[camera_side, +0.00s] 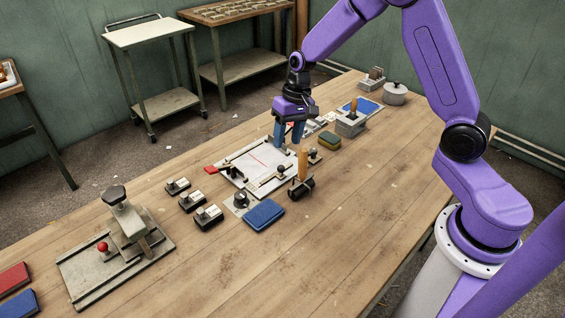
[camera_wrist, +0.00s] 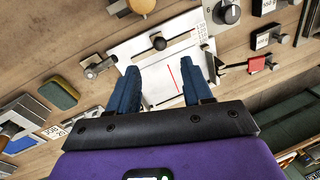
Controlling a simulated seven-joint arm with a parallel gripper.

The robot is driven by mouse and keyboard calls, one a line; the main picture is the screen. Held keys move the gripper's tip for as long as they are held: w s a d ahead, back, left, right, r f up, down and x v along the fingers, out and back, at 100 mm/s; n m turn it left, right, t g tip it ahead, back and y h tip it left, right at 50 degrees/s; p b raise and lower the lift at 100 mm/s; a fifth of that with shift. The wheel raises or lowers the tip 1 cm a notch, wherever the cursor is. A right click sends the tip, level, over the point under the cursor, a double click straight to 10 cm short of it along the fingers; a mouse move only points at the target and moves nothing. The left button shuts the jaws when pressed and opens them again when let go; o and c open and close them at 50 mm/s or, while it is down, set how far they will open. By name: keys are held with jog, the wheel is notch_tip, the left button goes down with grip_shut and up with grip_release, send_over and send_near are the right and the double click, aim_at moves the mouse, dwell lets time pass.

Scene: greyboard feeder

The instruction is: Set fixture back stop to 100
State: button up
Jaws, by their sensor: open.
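The fixture is a pale plate (camera_side: 240,157) with a white sheet and a red line, lying mid-table; it also shows in the wrist view (camera_wrist: 152,60). A slotted bar with a black knob (camera_wrist: 158,43) crosses it, beside a small number scale (camera_wrist: 202,34) too fine to read. The knob also shows in the side view (camera_side: 281,169). Another knobbed clamp (camera_wrist: 93,71) sits at the plate's edge. I cannot tell which part is the back stop. My gripper (camera_side: 288,136) is open and empty above the plate's far side; its blue fingers (camera_wrist: 161,84) point toward the sheet.
A green-yellow pad (camera_side: 328,140) lies beyond. A metal press (camera_side: 130,225) stands front left. The near right table is clear.

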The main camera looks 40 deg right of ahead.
aim_at(282, 166)
jog(key=f, duration=0.3)
jog(key=a+f, duration=0.1)
jog(key=f, duration=0.4)
jog(key=shift+w+a+f, duration=0.15)
jog(key=shift+a+f, duration=0.15)
jog(key=shift+a, duration=0.05)
